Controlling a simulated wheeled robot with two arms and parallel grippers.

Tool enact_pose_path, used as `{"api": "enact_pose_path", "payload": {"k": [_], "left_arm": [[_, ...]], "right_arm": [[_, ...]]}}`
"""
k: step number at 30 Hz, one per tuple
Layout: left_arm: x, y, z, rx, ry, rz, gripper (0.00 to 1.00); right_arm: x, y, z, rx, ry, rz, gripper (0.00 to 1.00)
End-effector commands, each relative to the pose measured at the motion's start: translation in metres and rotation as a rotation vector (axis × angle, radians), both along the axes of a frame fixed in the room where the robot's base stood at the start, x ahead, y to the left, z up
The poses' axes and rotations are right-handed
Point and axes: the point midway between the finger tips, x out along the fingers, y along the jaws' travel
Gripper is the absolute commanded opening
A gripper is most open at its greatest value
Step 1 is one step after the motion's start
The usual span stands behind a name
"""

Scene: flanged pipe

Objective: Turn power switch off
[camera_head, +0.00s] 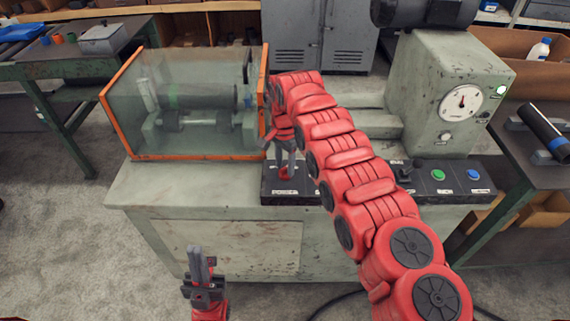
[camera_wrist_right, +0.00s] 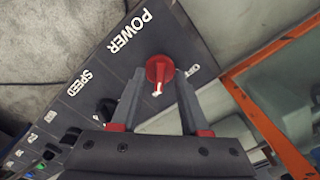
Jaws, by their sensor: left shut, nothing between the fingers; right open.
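The power switch is a red round knob (camera_wrist_right: 160,70) with a white mark, on a black control panel (camera_wrist_right: 100,75) beside the word POWER. In the right wrist view an OFF label (camera_wrist_right: 193,70) is to its right. In the head view the red knob (camera_head: 285,174) shows low on the panel, below my right gripper (camera_head: 284,166). My right gripper (camera_wrist_right: 160,82) is open and points down at the panel, with one finger on each side of the knob. I cannot tell whether the fingers touch it. My left gripper (camera_head: 197,250) is shut and empty, in front of the machine's cabinet.
A glass guard (camera_head: 190,105) with an orange frame stands left of my right gripper. A dial (camera_head: 461,102) is on the grey housing at right. Green (camera_head: 438,175) and blue (camera_head: 473,174) buttons are on the panel's right. My right arm hides the panel's middle.

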Motion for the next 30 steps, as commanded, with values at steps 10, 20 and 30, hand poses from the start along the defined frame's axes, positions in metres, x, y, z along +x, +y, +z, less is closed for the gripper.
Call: {"api": "enact_pose_path", "payload": {"k": [10, 20, 30], "left_arm": [[0.0, 0.0, 0.0, 0.0, 0.0, 0.0, 0.0], [0.0, 0.0, 0.0001, 0.0, 0.0, 0.0, 0.0], [0.0001, 0.0, -0.0025, 0.0, 0.0, 0.0, 0.0]], "right_arm": [[-0.0001, 0.0001, -0.0021, 0.0, 0.0, 0.0, 0.34], [-0.0001, -0.0001, -0.0021, 0.0, 0.0, 0.0, 0.0], [-0.0001, -0.0001, -0.0029, -0.001, 0.001, 0.023, 0.0]]}}
